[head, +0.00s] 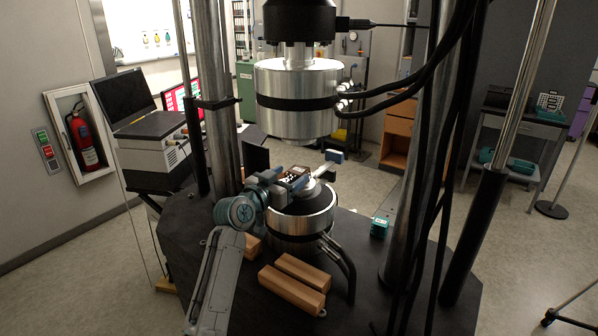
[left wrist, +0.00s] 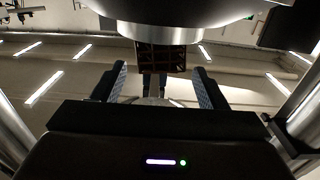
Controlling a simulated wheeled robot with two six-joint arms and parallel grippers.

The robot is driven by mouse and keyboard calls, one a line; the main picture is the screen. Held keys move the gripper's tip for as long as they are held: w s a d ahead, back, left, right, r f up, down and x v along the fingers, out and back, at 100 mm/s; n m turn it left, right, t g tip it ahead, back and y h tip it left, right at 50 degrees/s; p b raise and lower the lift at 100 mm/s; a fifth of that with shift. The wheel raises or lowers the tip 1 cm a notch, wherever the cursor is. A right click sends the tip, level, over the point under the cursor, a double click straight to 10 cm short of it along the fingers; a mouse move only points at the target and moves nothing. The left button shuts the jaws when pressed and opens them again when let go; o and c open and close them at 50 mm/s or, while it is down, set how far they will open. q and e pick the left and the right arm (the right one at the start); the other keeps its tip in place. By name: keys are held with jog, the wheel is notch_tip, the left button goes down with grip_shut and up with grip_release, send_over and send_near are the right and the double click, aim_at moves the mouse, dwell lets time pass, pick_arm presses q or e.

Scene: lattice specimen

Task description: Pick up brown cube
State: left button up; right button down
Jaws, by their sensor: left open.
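The brown cube (left wrist: 161,57) is a dark lattice block. In the left wrist view it touches the round metal face at the top of the picture, straight ahead between my finger lines. My left gripper (left wrist: 160,84) is open and empty, a finger on each side with clear gaps, and the cube appears just beyond the fingertips. In the head view my left gripper (head: 303,178) is over the lower platen (head: 302,221) of the testing machine, and the cube is hard to make out among the fingers. My right gripper does not show.
The upper metal cylinder (head: 298,100) hangs close above my left gripper. Steel columns (head: 216,90) and black cables (head: 410,85) flank the work space. Wooden bars (head: 292,289) and a small teal box (head: 379,228) lie on the dark base (head: 390,300).

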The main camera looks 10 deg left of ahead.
aim_at(302, 166)
pick_arm(q)
jog(key=shift+w+d, duration=0.2)
jog(key=shift+w, duration=0.15)
jog(key=p+x, duration=0.1)
jog(key=x, duration=0.1)
jog(key=r+p+x, duration=0.1)
jog(key=p+x, duration=0.1)
jog(key=shift+d, duration=0.15)
jog(key=shift+w+d+f, duration=0.2)
jog(key=shift+w+f, duration=0.05)
jog(key=shift+w, duration=0.25)
jog(key=shift+s, duration=0.1)
jog(key=c, duration=1)
jog(key=shift+c, duration=0.2)
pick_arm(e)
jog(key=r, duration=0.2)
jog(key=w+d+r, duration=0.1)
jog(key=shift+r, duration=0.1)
pick_arm(q)
jog(key=shift+r, duration=0.1)
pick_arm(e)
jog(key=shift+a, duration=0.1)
